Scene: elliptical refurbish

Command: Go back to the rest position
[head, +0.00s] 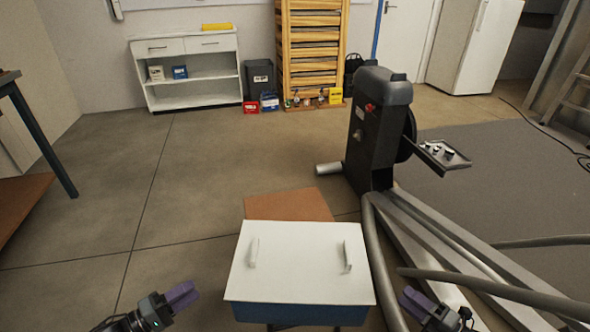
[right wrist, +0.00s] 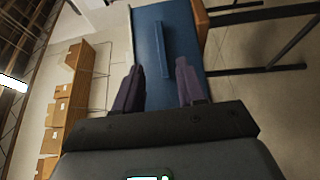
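My left gripper (head: 181,297), with purple fingers, is at the bottom left, left of a white-topped box. Its fingers overlap in this view, so the gap does not show. My right gripper (head: 415,300) is at the bottom right, just right of the box. In the right wrist view its two purple fingers (right wrist: 159,88) are spread apart with nothing held between them. Beyond them is a blue panel (right wrist: 147,38) with a raised blue bar. The elliptical machine (head: 378,125), dark with grey rails, stands upright beyond the box on the right.
The box's white top (head: 300,250) has two white handles. An orange-brown board (head: 288,205) shows behind it. A small tray (head: 442,155) with parts sticks out from the machine. A grey tube (head: 375,250) curves close to the box's right side.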

